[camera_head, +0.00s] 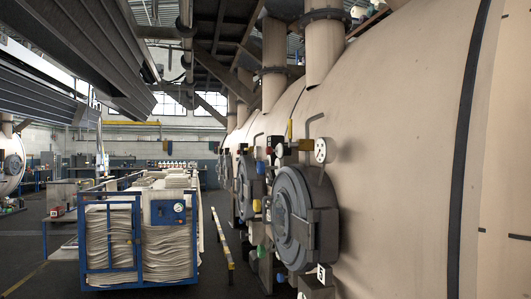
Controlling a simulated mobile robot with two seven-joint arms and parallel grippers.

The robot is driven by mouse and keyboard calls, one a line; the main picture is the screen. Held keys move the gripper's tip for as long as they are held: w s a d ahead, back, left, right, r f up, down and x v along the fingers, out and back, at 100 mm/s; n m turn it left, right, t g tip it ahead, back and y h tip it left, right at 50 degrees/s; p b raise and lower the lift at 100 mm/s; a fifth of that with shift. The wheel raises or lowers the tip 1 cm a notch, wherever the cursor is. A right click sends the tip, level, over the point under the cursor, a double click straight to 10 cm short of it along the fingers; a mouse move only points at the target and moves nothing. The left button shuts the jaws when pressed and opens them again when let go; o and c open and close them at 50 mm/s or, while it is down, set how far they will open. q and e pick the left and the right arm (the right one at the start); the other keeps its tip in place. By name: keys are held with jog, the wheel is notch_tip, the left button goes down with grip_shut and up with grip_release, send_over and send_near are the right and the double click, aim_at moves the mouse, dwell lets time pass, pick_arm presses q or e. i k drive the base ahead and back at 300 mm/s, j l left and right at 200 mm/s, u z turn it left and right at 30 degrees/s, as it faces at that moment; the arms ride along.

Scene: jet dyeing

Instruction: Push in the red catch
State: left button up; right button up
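A large beige dyeing vessel (400,130) fills the right side of the head view. A round grey door (291,215) is on its flank and looks closed, with a dark bracket at its right edge. A small red part (269,150) sits above the door, beside a dark block and a pale block. It is too small to tell whether it is the red catch or how far it stands out. Neither of my grippers can be made out in the view.
A blue cart (110,288) with stacked pale cloth stands to the left. A yellow-and-white floor rail (222,240) runs between cart and vessel. More round doors (247,187) line the vessel farther back. A dark floor strip (235,282) lies clear in front.

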aim_at(271, 150)
jog(key=i+j, duration=0.4)
jog(key=i+j+u, duration=0.1)
jog(key=i+j, duration=0.3)
jog(key=i, duration=0.2)
jog(key=i+j+u, duration=0.1)
jog(key=i+j, duration=0.25)
jog(key=i, duration=0.15)
jog(key=i+j, duration=0.3)
jog(key=i, duration=0.2)
